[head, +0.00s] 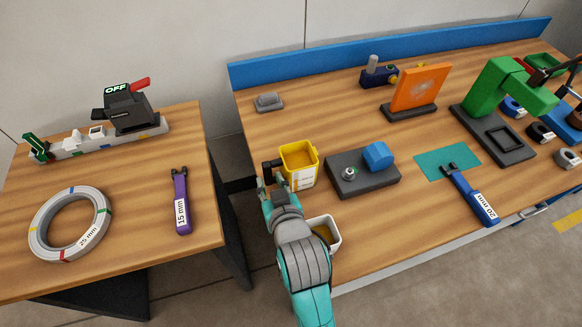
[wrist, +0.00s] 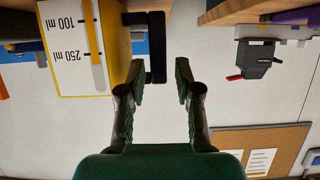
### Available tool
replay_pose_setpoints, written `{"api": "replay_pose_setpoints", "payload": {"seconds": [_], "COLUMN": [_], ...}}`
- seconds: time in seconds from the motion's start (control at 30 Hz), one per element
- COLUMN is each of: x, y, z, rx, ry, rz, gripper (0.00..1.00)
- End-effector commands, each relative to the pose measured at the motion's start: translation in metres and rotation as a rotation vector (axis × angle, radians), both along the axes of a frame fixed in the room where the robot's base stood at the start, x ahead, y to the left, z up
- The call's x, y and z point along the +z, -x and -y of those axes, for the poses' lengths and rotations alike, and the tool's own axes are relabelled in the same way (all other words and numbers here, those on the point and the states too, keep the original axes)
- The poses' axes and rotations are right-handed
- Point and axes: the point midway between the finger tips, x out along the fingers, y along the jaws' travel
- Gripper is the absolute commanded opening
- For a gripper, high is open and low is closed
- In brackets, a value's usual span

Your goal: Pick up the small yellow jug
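The small yellow jug (head: 299,171) stands near the left edge of the right-hand bench, with its black handle (head: 271,163) pointing left. In the wrist view the jug (wrist: 75,45) is upside down, showing 100 ml and 250 ml marks. Its handle (wrist: 156,45) reaches down toward the space between my fingertips. My gripper (head: 273,186) is just in front of the handle in the head view. In the wrist view my gripper (wrist: 162,80) is open, its left finger close beside the handle and its right finger farther away. Whether the left finger touches the handle cannot be told.
A white container (head: 326,236) stands partly behind my arm at the bench's front edge. A dark fixture block (head: 345,185) sits right of the jug. A gap separates this bench from the left table, which holds a coil (head: 42,231) and a purple 15 mm tool (head: 180,195).

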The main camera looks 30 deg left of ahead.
Motion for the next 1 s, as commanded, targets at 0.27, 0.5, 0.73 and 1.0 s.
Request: {"api": "replay_pose_setpoints", "payload": {"seconds": [0.27,0.5,0.73,1.0], "x": [-0.013,-0.023,-0.023,-0.023], "y": [-0.018,-0.032,-0.033,-0.033], "z": [-0.018,-0.035,-0.036,-0.036], "rx": [0.0,0.0,0.0,0.0], "ry": [0.001,0.0,0.0,0.0], "rz": [-0.001,0.0,0.0,0.0], "gripper": [0.33,0.33,0.33,0.0]}}
